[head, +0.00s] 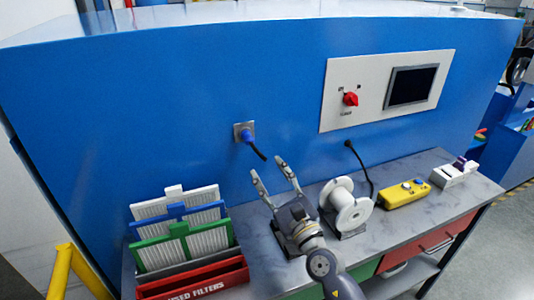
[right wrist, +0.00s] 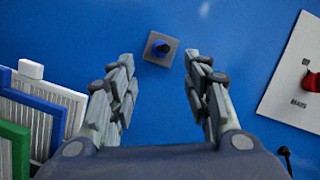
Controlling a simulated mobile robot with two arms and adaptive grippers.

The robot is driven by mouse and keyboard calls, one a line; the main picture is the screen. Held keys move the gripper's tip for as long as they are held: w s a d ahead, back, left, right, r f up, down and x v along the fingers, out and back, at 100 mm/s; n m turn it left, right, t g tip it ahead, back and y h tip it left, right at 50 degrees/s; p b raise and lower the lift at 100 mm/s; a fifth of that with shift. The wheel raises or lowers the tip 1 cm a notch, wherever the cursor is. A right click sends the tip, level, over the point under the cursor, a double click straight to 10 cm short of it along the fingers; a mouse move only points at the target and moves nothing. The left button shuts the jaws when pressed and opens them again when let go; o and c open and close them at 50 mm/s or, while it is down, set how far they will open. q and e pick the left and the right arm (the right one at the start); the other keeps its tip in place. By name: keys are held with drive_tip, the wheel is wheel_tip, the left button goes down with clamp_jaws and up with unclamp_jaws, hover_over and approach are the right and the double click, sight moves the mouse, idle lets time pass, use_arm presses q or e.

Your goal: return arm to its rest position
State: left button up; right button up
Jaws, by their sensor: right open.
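My right arm comes up from the bottom of the head view. Its gripper (head: 267,167) is open and empty, fingers pointing up toward the blue wall panel (head: 150,110), above the worktop. In the right wrist view, the right gripper's fingers (right wrist: 158,58) stand wide apart on either side of a grey socket plate (right wrist: 150,45) with a dark blue plug (right wrist: 163,48). The fingers do not appear to touch it. In the head view the blue plug (head: 247,135) sits in the socket, a short black cable hanging from it. My left gripper is not in view.
A filter rack with white, blue and green framed filters (head: 180,235) and a red "used filters" bin (head: 195,279) stand left. A white spool (head: 350,211), yellow button box (head: 404,194) and small white device (head: 455,175) stand right. A control panel (head: 365,92) has a red knob (head: 351,99).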

drive_tip(key=s+d+m+t+h, duration=0.1)
drive_tip(key=s+d+m+h, duration=0.2)
drive_tip(key=d+m+h, duration=0.6)
drive_tip(key=s+d+m+h, duration=0.35)
drive_tip(key=d+m, duration=0.35)
drive_tip(key=m, duration=0.6)
drive_tip(key=s+d+f+m+g+h, duration=0.3)
drive_tip(key=d+f+m+g, duration=0.1)
drive_tip(key=d+f+m, duration=0.3)
drive_tip(key=s+f+m+g+y, duration=0.3)
drive_tip(key=s+f+m+g, duration=0.5)
drive_tip(key=s+f+m, duration=0.45)
drive_tip(key=s+a+f+m+g+y, duration=0.1)
drive_tip(key=s+a+f+g+y, duration=0.2)
drive_tip(key=s, duration=0.4)
drive_tip(key=s+a+f+m+g+y, duration=0.1)
drive_tip(key=s+a+f+g, duration=0.1)
drive_tip(key=s+a, duration=0.3)
wheel_tip(320, 180, down, 27)
drive_tip(key=s+g, duration=0.1)
drive_tip(key=s, duration=0.2)
drive_tip(key=s+d+f, duration=0.2)
drive_tip(key=s+f, duration=0.6)
drive_tip(key=s+d+f+g, duration=0.1)
drive_tip(key=s+d+f, duration=0.1)
drive_tip(key=s+f, duration=0.6)
drive_tip(key=shift+s+f+b, duration=0.25)
drive_tip(key=shift+s+b, duration=0.05)
drive_tip(key=shift+b, duration=0.05)
